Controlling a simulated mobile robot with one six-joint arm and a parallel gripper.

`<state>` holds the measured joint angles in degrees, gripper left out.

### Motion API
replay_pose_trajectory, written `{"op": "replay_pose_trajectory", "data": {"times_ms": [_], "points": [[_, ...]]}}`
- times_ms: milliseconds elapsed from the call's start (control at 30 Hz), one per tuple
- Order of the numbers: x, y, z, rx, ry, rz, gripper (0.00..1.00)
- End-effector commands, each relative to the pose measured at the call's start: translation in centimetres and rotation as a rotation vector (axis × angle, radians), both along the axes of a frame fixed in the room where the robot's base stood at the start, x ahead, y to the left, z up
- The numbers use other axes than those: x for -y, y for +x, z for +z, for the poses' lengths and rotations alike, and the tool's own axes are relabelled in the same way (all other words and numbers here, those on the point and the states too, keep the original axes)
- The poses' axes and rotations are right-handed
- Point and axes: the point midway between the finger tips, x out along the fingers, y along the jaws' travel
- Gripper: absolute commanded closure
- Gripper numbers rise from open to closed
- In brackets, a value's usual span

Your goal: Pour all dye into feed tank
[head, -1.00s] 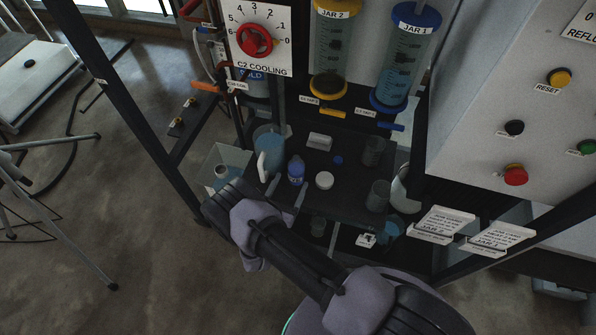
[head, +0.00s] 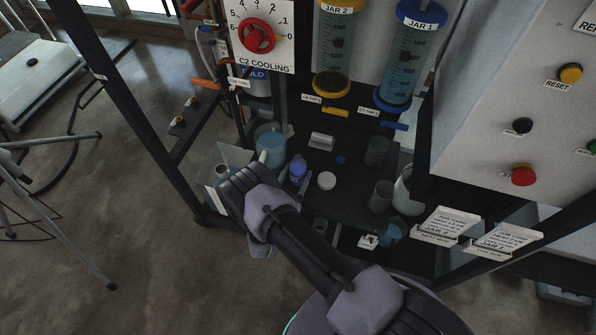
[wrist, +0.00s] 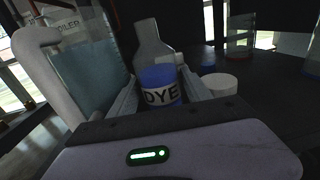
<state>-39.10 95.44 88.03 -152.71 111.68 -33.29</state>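The dye bottle (wrist: 158,88) stands upright on the dark shelf, with blue in its lower part, a clear upper part and a "DYE" label. It also shows in the head view (head: 297,170). My gripper (wrist: 158,95) is open, with its pale fingers on either side of the bottle; I cannot tell whether they touch it. In the head view my gripper (head: 287,185) is low beside the bottle. A clear open-topped tank (head: 232,156) stands at the left, partly hidden by my arm. No feed tank label is legible.
A jug (head: 270,142) with bluish liquid stands left of the bottle; its pale handle (wrist: 45,85) is close to my left finger. A white round cap (head: 326,180) lies right of the bottle. Glass beakers (head: 381,195) stand farther right. Jars with taps hang above the shelf.

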Motion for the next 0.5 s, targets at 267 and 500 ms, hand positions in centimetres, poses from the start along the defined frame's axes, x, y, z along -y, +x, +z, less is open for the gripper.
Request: {"op": "replay_pose_trajectory", "data": {"times_ms": [267, 500], "points": [[0.00, -0.01, 0.01, 0.000, 0.000, 0.000, 1.00], [-0.01, 0.00, 0.29, 0.000, 0.001, 0.000, 1.00]]}}
